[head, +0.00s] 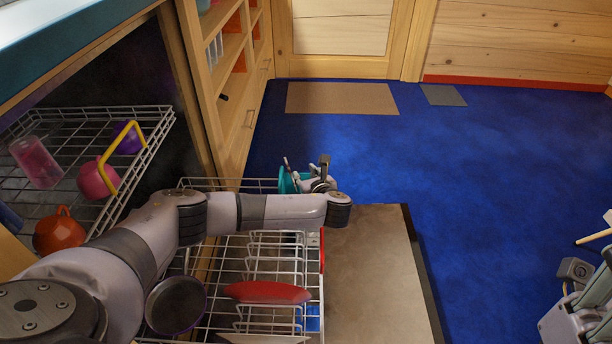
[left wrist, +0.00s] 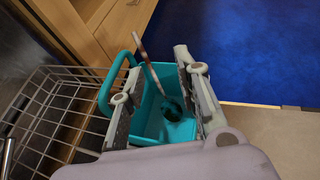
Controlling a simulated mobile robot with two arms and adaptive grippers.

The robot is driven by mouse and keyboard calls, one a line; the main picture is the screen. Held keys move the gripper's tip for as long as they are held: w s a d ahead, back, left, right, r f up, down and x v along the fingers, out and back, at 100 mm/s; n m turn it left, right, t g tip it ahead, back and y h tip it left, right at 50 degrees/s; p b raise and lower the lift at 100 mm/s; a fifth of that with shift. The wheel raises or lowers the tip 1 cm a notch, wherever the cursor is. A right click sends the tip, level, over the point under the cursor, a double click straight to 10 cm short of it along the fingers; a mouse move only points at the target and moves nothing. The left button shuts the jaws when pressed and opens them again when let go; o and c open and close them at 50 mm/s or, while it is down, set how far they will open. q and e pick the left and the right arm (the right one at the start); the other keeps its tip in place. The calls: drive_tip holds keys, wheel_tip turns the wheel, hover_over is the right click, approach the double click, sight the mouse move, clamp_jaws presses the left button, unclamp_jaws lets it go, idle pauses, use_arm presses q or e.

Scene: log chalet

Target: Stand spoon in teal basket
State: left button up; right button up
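The teal basket (left wrist: 176,130) stands at the far end of the lower dish rack; it also shows in the head view (head: 287,181), partly behind my gripper. A spoon (left wrist: 146,62) with a reddish and pale handle is in the basket, tilted, its handle sticking up above the rim and its dark end low inside. My left gripper (left wrist: 158,85) is over the basket with its fingers wide apart, the spoon between them and apart from both. It also shows in the head view (head: 308,172). My right gripper (head: 580,285) is at the lower right edge, partly cut off.
The lower wire rack (head: 265,262) holds a red dish (head: 266,292) and a dark round dish (head: 176,305). An upper rack (head: 60,185) at left holds several cups. The open door panel (head: 375,270) lies right of the rack. Blue floor (head: 480,190) is clear beyond.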

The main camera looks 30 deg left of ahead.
use_arm(q)
drive_tip(key=v, duration=1.2)
drive_tip(key=shift+d, duration=0.1)
idle(0.7)
